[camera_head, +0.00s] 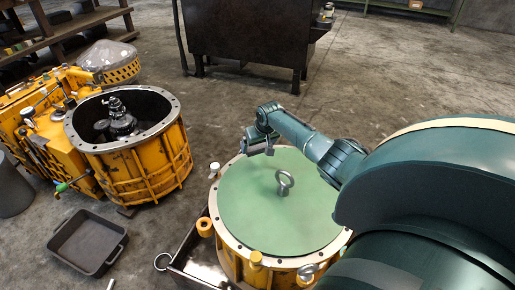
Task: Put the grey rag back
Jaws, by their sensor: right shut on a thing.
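My right gripper (259,147) reaches in from the right, above the far rim of the round yellow housing with a green top. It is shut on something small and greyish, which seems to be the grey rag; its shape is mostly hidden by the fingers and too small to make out. No other grey rag can be picked out. My left gripper is not in view.
The green cover (245,215) has an upright ring bolt (285,183). An open yellow housing (140,165) with a dark shaft stands left. A black tray (88,242) lies on the floor. A dark cabinet (255,30) stands behind; the floor between is clear.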

